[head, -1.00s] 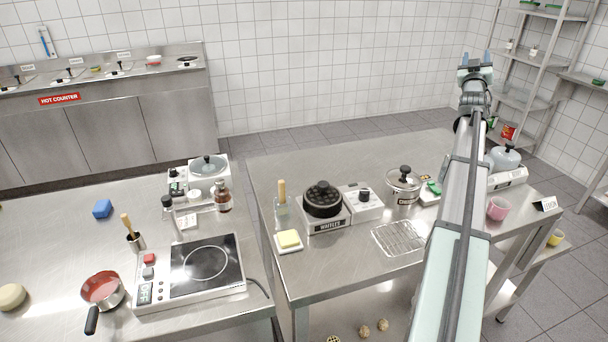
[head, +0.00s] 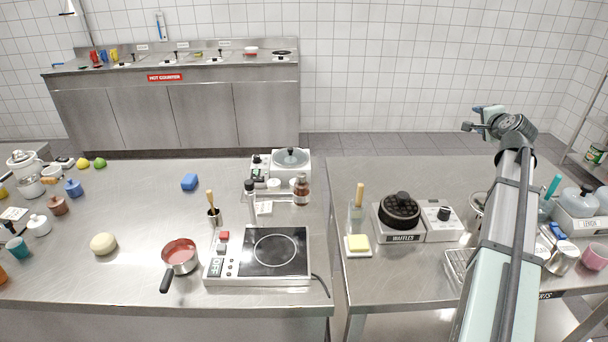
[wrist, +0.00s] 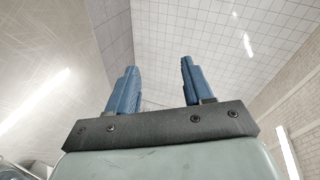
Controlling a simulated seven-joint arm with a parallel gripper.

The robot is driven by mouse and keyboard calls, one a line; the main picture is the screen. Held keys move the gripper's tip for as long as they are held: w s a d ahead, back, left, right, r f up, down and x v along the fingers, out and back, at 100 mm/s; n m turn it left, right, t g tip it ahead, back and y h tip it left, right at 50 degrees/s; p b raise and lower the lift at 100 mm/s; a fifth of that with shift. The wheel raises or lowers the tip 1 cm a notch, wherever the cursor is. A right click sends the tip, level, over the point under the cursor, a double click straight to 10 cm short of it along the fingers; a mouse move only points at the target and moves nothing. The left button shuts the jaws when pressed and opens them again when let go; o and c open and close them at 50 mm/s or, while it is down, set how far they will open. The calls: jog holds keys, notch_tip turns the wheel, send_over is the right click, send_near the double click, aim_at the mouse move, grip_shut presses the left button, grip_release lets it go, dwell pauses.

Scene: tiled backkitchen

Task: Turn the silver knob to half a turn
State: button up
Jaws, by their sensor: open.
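My gripper (head: 473,118) is up in the air above the back of the right-hand steel table, pointing left. In the wrist view, its two blue fingers (wrist: 158,72) are apart, with nothing between them and only tiled wall and ceiling beyond. I cannot make out a clearly silver knob. A dark knob (head: 443,213) sits on the white control box (head: 441,226) beside the waffle maker. Small dark controls also show on the white appliance (head: 259,168) at the back of the left table. My gripper is well away from these and touches nothing.
The waffle maker (head: 400,212), butter dish (head: 357,250) and wire rack (head: 456,268) are on the right table. A narrow gap separates the tables.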

jog(key=s+a+f+m+g+y, duration=0.1)
jog(key=s+a+f+m+y, duration=0.15)
jog(key=a+f+y, duration=0.5)
jog(key=m+g+y, duration=0.1)
jog(key=g+y, duration=0.9)
jog(key=y, duration=0.2)
send_near(301, 174)
jog(key=x, duration=1)
jog(key=shift+f, duration=0.2)
jog(key=shift+c, duration=0.3)
